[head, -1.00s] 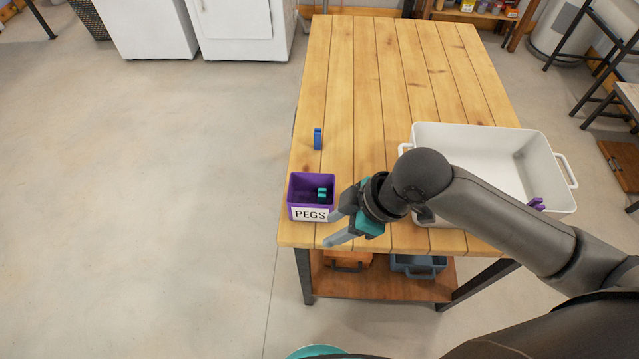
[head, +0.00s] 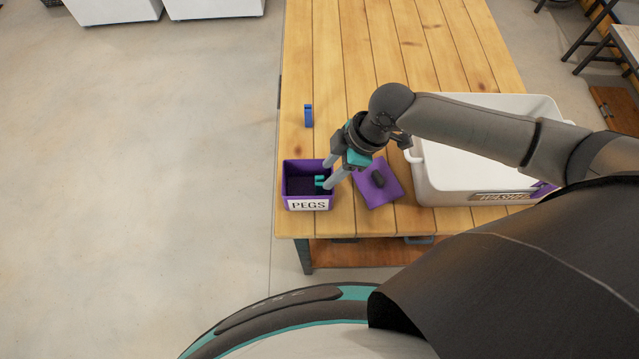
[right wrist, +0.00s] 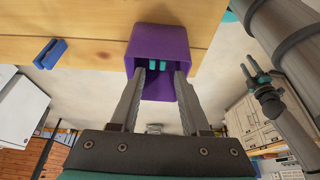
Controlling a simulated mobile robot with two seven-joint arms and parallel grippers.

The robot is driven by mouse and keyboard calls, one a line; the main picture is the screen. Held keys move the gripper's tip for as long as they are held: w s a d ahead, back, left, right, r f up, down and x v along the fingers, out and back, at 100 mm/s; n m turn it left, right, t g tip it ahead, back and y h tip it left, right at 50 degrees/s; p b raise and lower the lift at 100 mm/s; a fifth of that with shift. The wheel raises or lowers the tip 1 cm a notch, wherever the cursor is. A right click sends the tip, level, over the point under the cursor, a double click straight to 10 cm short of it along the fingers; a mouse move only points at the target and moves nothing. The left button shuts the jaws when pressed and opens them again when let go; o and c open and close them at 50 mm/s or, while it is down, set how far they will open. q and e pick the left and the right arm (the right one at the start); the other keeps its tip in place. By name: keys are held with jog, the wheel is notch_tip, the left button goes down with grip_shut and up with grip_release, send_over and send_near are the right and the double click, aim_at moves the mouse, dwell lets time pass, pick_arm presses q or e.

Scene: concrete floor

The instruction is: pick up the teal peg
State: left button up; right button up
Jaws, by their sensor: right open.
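The teal peg (head: 320,182) is inside the purple box labelled PEGS (head: 308,204), toward its right side. In the right wrist view two teal prongs of the peg (right wrist: 153,67) show inside the box (right wrist: 160,42). My right gripper (head: 331,172) is open, its fingertips at the box's right side near the peg.
A purple lid with a dark handle (head: 365,193) lies right of the box. A white tub labelled WASHED (head: 435,185) with a purple thing inside is at the right, partly behind my arm.

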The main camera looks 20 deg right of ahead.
aim_at(320, 181)
jog(key=shift+a+f, duration=0.2)
jog(key=shift+f, duration=0.3)
jog(key=shift+w+a+f, duration=0.1)
jog(key=shift+a+f, duration=0.05)
jog(key=shift+f, duration=0.15)
jog(key=x, duration=0.3)
jog(key=shift+w, duration=0.15)
jog(key=shift+w+a+f, duration=0.1)
jog(key=shift+a+f, duration=0.15)
jog(key=shift+f, duration=0.35)
pick_arm(q)
jog(key=shift+w+d, duration=0.1)
jog(key=shift+w, duration=0.6)
pick_arm(e)
grip_shut()
